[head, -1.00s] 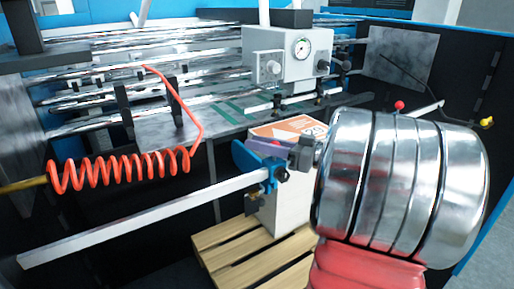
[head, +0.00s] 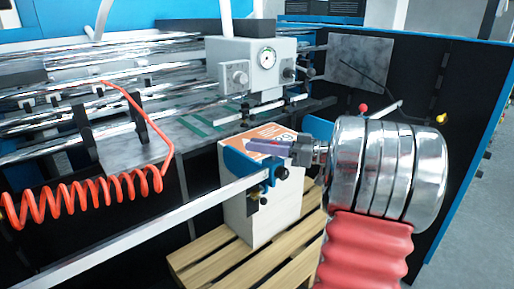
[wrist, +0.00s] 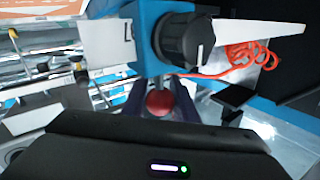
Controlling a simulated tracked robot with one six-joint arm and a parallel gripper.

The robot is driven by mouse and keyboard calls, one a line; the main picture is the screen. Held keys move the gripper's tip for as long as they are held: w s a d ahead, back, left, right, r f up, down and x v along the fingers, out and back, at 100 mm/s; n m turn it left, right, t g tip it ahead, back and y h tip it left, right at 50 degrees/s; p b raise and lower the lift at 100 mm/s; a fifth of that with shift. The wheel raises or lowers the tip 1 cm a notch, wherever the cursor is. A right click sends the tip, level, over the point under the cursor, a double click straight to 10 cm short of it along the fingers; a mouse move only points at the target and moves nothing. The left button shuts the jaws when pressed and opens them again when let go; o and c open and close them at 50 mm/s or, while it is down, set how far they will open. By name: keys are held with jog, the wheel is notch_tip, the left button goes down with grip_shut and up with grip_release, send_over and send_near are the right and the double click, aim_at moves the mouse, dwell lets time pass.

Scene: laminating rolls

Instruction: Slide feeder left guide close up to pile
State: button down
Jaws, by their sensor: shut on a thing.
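The left guide (head: 240,164) is a blue plate and bracket with black knobs, mounted on a white bar. In the wrist view its blue bracket (wrist: 150,40) carries a large black knob (wrist: 187,40). The pile (head: 262,207) is a pale block with an orange-printed top. The guide plate stands at the pile's near left side, overlapping it in view; I cannot tell whether they touch. My gripper (head: 268,147) has purple fingers over the pile's top. In the wrist view it is shut on the guide's red ball knob (wrist: 160,102). The gripper hides this knob in the head view.
The pile stands on a wooden pallet (head: 215,262). Another blue guide (head: 318,128) with a red ball (head: 363,108) is on the pile's right. A grey gauge box (head: 250,65) is behind. A coiled orange hose (head: 90,200) hangs left, above the white bar (head: 160,225).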

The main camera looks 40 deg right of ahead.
jog(key=c, duration=1.4)
grip_release()
jog(key=shift+c, duration=0.2)
jog(key=shift+s, duration=0.15)
jog(key=v, duration=1.3)
jog(key=shift+s+d, duration=0.25)
